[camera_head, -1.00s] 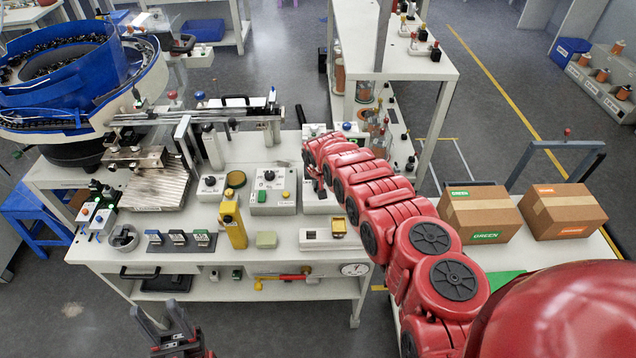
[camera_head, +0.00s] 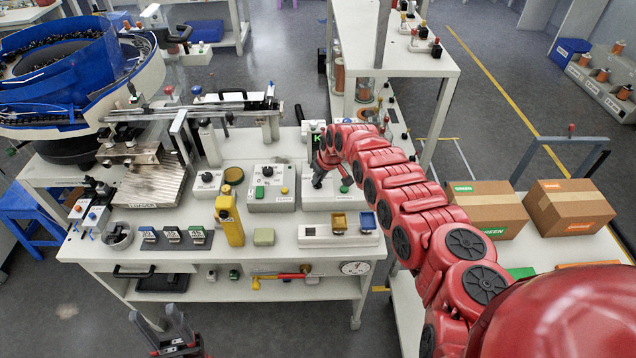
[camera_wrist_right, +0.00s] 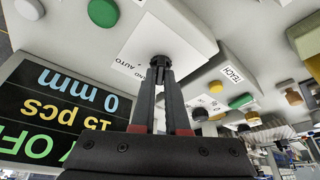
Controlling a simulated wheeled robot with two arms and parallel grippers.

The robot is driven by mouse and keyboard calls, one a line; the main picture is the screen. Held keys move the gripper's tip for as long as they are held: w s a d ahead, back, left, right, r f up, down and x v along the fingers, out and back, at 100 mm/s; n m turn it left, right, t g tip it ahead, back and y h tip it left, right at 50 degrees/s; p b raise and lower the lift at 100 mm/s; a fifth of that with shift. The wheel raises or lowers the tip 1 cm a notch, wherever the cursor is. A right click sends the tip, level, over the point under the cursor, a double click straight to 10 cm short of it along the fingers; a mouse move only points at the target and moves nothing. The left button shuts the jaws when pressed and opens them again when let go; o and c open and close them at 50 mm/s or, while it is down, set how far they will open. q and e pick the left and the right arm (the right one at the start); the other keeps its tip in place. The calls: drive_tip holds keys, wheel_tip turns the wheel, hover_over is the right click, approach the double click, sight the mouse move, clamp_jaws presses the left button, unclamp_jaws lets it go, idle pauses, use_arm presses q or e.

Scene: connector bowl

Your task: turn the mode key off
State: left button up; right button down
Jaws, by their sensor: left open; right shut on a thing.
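My right gripper (camera_head: 318,182) is at the rightmost control box (camera_head: 322,201) on the bench. In the right wrist view the right gripper (camera_wrist_right: 161,72) has its two fingers closed on a small black knob, the mode key (camera_wrist_right: 160,60), which stands on a pale panel. A label lies beside it, partly hidden by the fingers. Its exact turn angle is hard to tell. A dark display (camera_wrist_right: 60,110) shows upside-down text with "0 mm", "15 pcs" and a green line ending in "OFF". My left gripper (camera_head: 172,328) is open and empty, low in front of the bench.
A middle control box (camera_head: 270,200) with green and yellow buttons and a left box (camera_head: 208,183) stand beside it. A yellow device (camera_head: 229,222) stands upright in front. A tray with yellow and blue pieces (camera_head: 338,236) lies near the front edge. The blue bowl feeder (camera_head: 60,80) is far left.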

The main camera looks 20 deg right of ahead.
drive_tip(key=b, duration=0.1)
drive_tip(key=n+b, duration=0.1)
drive_tip(key=b, duration=0.1)
drive_tip(key=shift+f+n+y, duration=0.3)
drive_tip(key=shift+r+n+g+b, duration=0.3)
drive_tip(key=shift+n+b, duration=0.2)
drive_tip(key=shift+b, duration=0.25)
drive_tip(key=c, duration=0.9)
unclamp_jaws()
drive_tip(key=shift+b+v, duration=1.4)
drive_tip(key=shift+v, duration=7.3)
drive_tip(key=shift+d+f, duration=0.1)
drive_tip(key=shift+d, duration=0.05)
